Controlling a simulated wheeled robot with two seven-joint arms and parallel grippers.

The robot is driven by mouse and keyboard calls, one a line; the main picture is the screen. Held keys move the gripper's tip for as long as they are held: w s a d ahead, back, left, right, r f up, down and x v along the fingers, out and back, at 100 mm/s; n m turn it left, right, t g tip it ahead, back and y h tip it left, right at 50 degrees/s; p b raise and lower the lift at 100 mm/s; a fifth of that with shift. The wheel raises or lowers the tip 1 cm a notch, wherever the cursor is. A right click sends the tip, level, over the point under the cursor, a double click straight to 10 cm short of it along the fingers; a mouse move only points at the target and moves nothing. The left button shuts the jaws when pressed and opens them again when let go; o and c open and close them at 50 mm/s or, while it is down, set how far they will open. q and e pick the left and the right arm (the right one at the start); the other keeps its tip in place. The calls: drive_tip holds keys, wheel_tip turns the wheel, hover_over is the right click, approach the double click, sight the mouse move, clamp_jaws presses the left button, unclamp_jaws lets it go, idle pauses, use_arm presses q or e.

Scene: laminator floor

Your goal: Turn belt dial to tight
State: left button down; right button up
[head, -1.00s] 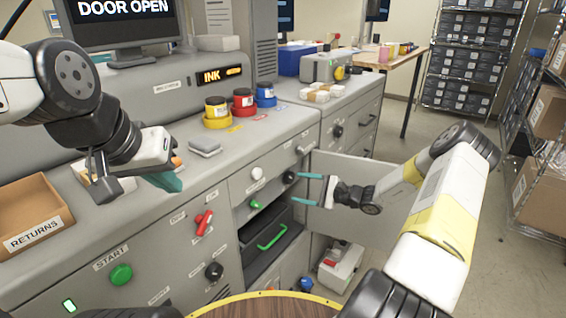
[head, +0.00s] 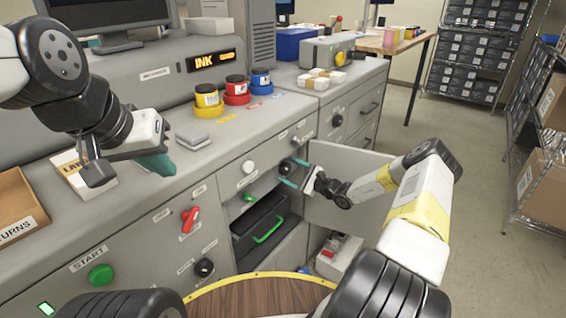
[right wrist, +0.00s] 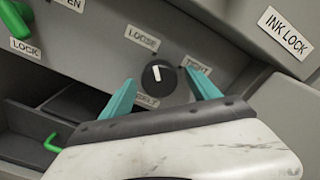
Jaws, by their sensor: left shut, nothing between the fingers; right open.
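The belt dial (right wrist: 166,88) is a round black knob with a white pointer line, between the LOOSE and TIGHT labels. Its pointer is toward the LOOSE side. In the head view the dial (head: 285,168) is on the machine front beside the open door. My right gripper (right wrist: 161,84) is open, with one teal fingertip on each side of the dial in the picture; I cannot tell whether they touch it. It also shows in the head view (head: 292,173). My left gripper (head: 157,164) is shut and empty above the counter at the left.
The open door panel (head: 345,205) stands right of the dial. A drawer with a green handle (head: 268,230) is below left. A red lever (head: 189,219) and a green start button (head: 101,275) are on the front. Ink pots (head: 236,92) stand on the counter.

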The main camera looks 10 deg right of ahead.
drive_tip(key=shift+c, duration=0.2)
drive_tip(key=c, duration=1.3)
drive_tip(key=shift+m, duration=0.4)
drive_tip(key=m, duration=0.3)
drive_tip(key=shift+m, duration=0.3)
drive_tip(key=m, duration=0.3)
drive_tip(key=shift+m, duration=0.3)
drive_tip(key=m, duration=0.4)
drive_tip(key=shift+m, duration=2)
